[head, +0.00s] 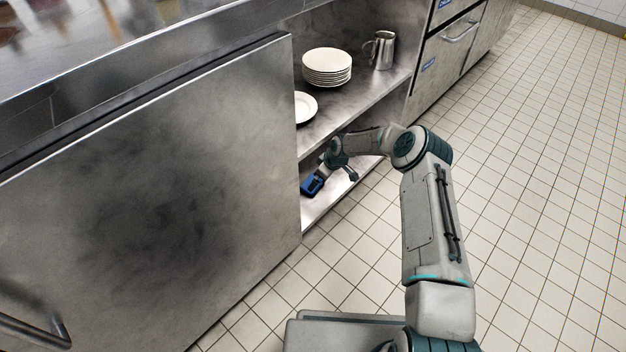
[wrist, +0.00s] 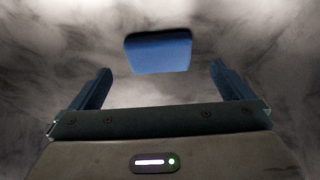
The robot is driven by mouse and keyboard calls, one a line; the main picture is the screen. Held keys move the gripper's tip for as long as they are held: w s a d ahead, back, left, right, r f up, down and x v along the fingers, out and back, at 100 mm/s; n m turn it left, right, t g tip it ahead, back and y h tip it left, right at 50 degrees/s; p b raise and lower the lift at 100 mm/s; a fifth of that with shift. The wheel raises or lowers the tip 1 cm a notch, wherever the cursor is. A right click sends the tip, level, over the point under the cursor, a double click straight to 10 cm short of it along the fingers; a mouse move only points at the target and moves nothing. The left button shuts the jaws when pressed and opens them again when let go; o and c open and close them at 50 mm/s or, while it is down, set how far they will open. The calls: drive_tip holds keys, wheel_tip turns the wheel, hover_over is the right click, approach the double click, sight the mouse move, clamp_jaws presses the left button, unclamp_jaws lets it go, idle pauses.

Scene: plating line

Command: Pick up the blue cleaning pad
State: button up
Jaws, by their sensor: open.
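The blue cleaning pad (wrist: 158,50) is a small block with rounded edges on a smeared metal surface in the wrist view. It lies ahead of my gripper (wrist: 160,69), roughly centred between the two dark blue fingers and a little beyond their tips. The fingers are spread wider than the pad, with nothing between them. In the head view my gripper (head: 312,185) reaches down into the open cabinet at its lower shelf (head: 322,211). There I cannot tell the pad apart from the blue fingers.
A middle shelf (head: 350,112) above my gripper holds a stack of white plates (head: 327,66), another white plate (head: 305,106) and a metal jug (head: 384,50). A large steel door panel (head: 150,200) borders the opening on the left. Tiled floor (head: 545,170) is clear to the right.

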sight(304, 186)
drive_tip(key=b+x, duration=0.3)
drive_tip(key=x, duration=0.3)
drive_tip(key=shift+w+a+f+b, duration=0.15)
drive_tip(key=shift+f+b, duration=0.1)
drive_tip(key=shift+b, duration=0.15)
drive_tip(key=c, duration=0.8)
